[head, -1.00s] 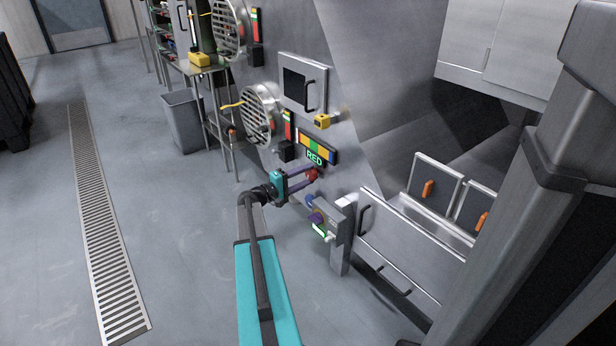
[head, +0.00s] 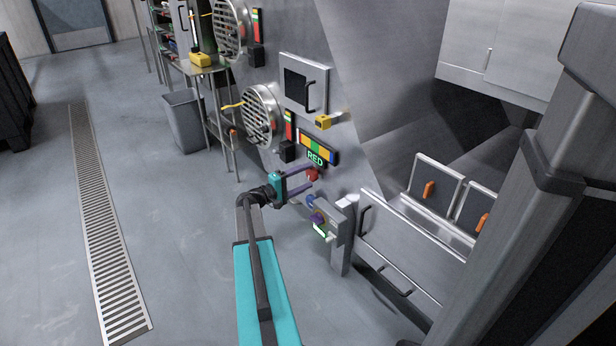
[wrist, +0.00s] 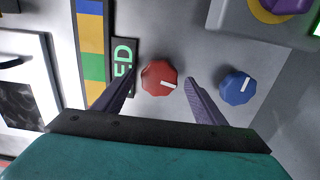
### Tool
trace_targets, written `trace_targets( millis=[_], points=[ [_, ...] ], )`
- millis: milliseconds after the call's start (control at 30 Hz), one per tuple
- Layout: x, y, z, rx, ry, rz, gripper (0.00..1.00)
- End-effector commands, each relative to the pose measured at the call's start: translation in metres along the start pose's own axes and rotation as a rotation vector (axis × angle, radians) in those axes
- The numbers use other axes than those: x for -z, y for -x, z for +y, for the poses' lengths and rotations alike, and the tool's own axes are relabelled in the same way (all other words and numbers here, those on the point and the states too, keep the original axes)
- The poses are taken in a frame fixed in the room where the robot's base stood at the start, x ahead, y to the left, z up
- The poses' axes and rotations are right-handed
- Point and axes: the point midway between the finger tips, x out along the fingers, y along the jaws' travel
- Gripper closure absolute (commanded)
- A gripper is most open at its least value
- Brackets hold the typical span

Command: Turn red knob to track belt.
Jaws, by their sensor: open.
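The red knob (wrist: 159,79) is a faceted dial with a white pointer mark, on the grey machine panel. In the wrist view it shows between and just beyond the two fingers of my gripper (wrist: 160,84), which is open and not touching it as far as I can see. The pointer mark points right in that view. In the head view the red knob (head: 313,174) is just ahead of my purple fingertips (head: 303,178). A colored strip (head: 318,146) of blue, yellow, orange and green sits above it, with a green "RED" display (head: 315,158).
A blue knob (wrist: 238,87) with a white mark sits close to the right finger in the wrist view. A purple button on a yellow ring (wrist: 280,8) is on a grey box (head: 338,222). Vent grilles (head: 263,116) and a handled hatch (head: 303,84) are further along the panel.

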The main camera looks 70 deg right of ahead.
Motion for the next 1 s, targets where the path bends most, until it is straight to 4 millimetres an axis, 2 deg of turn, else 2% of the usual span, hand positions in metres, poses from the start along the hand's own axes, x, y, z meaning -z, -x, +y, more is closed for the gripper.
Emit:
trace_targets(
  millis=[700, 1000],
  points=[
    [-0.002, 0.106, 0.002, 0.002, 0.001, 0.0, 0.35],
    [-0.003, 0.127, 0.0, 0.001, -0.001, -0.003, 0.35]
  ],
)
